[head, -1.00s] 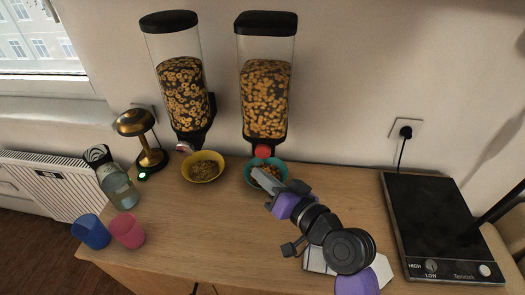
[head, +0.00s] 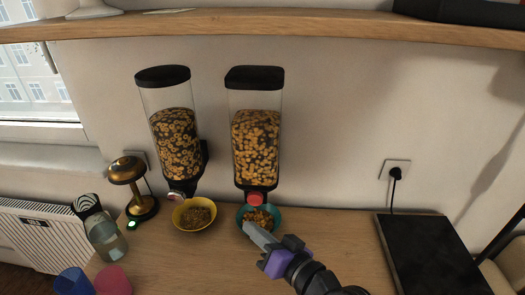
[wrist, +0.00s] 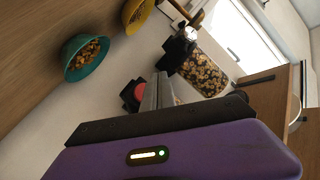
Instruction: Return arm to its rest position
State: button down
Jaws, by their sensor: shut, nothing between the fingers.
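My gripper (head: 262,238) is shut and empty, its grey fingers pointing up and left in the head view. It appears in front of the teal bowl (head: 242,218), which holds cereal (head: 261,217), below the right cereal dispenser. In the wrist view the shut fingers (wrist: 157,90) point toward the red knob of a dispenser, and the teal bowl (wrist: 72,70) stands apart to the left. I cannot tell the exact gap between my fingers and the dispenser.
Two cereal dispensers (head: 176,150) (head: 255,145) hang on the wall. A yellow bowl (head: 194,227), gold lamp (head: 128,170), bottle (head: 106,237), blue cup (head: 73,283) and pink cup (head: 113,281) stand left. A hot plate (head: 435,255) lies right. A shelf (head: 300,27) runs above.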

notch_tip(320, 180, up, 3)
jog(key=w+d+t+h, duration=0.1)
jog(key=w+d+t, duration=0.1)
jog(key=s+d+f+m+t+h, duration=0.1)
jog(key=s+d+f+t+h, duration=0.15)
jog(key=s+d, duration=0.4)
jog(key=s+d+f+m+t+h, duration=0.1)
jog(key=s+d+h, duration=0.2)
jog(key=s+d, duration=0.3)
jog(key=s+d+g+h, duration=0.1)
jog(key=s+d, duration=0.2)
jog(key=s, duration=0.6)
jog(key=s+d+f+h, duration=0.1)
jog(key=s+d+h, duration=0.1)
jog(key=s, duration=0.7)
jog(key=s+d+f+g+h, duration=0.1)
jog(key=s+d, duration=0.3)
jog(key=s, duration=0.5)
jog(key=shift+s+d+f+n+g+h, duration=0.15)
jog(key=shift+s+d+n+g+h, duration=0.15)
jog(key=shift+n+g+h, duration=0.1)
dwell(0.7)
